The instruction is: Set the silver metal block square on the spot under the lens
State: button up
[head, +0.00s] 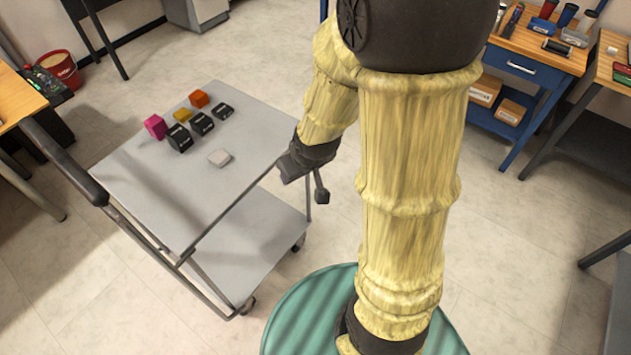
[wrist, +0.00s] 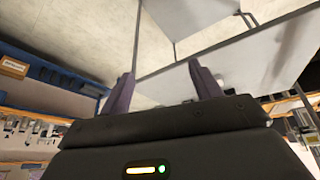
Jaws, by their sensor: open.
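The silver block cannot be made out in the wrist view. The lens and the spot under it are not visible in either view.
On the grey cart (head: 150,195) stand a magenta block (head: 155,126), a yellow block (head: 182,115), an orange block (head: 199,99) and several black blocks (head: 202,123). The cart's front half is bare. A blue workbench (head: 520,64) with cups and boxes stands at the upper right.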

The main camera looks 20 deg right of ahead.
jog(key=s+r+m+g, duration=0.2)
jog(key=s+r, duration=0.1)
jog(key=s, duration=0.4)
jog(key=shift+d+r, duration=0.25)
jog(key=shift+d, duration=0.2)
jog(key=shift+o, duration=0.5)
